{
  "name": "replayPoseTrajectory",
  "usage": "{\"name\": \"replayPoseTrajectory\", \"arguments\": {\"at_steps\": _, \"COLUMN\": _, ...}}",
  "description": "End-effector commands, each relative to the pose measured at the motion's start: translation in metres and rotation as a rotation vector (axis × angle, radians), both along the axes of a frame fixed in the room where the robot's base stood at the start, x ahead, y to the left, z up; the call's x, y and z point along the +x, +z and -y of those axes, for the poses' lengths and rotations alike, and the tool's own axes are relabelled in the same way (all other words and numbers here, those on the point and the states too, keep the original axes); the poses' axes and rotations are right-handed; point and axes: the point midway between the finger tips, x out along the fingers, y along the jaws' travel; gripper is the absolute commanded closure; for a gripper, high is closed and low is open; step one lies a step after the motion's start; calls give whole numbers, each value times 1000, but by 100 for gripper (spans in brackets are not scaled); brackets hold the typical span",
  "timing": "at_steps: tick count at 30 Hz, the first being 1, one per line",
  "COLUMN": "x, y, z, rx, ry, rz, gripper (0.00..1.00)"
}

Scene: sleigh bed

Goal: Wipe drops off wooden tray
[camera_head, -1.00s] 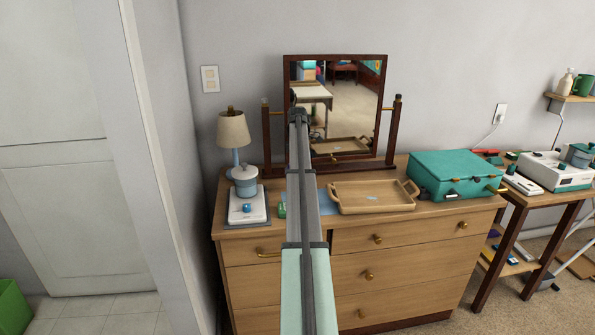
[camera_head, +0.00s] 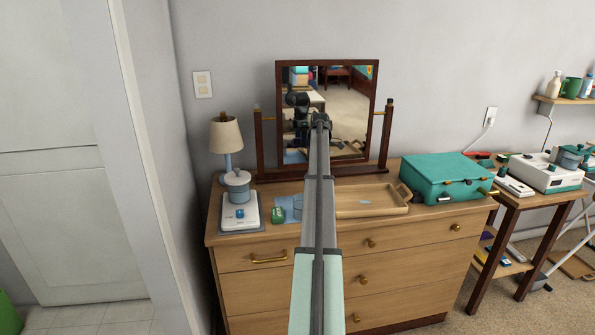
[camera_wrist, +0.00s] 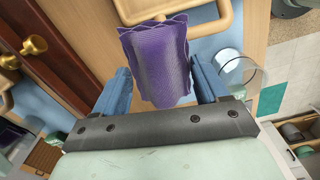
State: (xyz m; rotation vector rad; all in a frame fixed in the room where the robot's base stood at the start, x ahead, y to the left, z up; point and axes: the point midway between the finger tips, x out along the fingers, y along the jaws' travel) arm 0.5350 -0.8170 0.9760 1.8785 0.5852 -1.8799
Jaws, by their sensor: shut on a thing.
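In the wrist view my gripper (camera_wrist: 162,80) has its two blue fingers around a purple ribbed cloth or sponge (camera_wrist: 155,55) with a wavy edge. The wooden tray (camera_head: 398,209) sits on the dresser, right of my arm in the head view. A pale bluish wet patch (camera_head: 365,203) shows on its floor. Part of the tray's rim (camera_wrist: 228,14) shows at the top of the wrist view, beyond the purple thing. My arm hides the tray's left end and my gripper in the head view.
A clear glass (camera_head: 298,208) and a green item (camera_head: 277,214) stand left of my arm; the glass (camera_wrist: 240,72) is close to the right finger. A lamp (camera_head: 227,137), scale (camera_head: 240,212), mirror (camera_head: 350,85) and teal case (camera_head: 440,172) surround the tray.

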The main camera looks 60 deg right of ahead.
Motion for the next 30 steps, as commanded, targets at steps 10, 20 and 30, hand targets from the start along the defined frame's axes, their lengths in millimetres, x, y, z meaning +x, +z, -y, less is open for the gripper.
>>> {"name": "replayPoseTrajectory", "arguments": {"at_steps": 10, "x": -123, "y": -5, "z": 62, "rx": 4, "ry": -145, "rz": -2, "gripper": 51}}
{"name": "replayPoseTrajectory", "arguments": {"at_steps": 20, "x": -198, "y": -9, "z": 90, "rx": 6, "ry": -175, "rz": -2, "gripper": 51}}
{"name": "replayPoseTrajectory", "arguments": {"at_steps": 30, "x": -195, "y": -10, "z": 92, "rx": -2, "ry": 52, "rz": 1, "gripper": 51}}
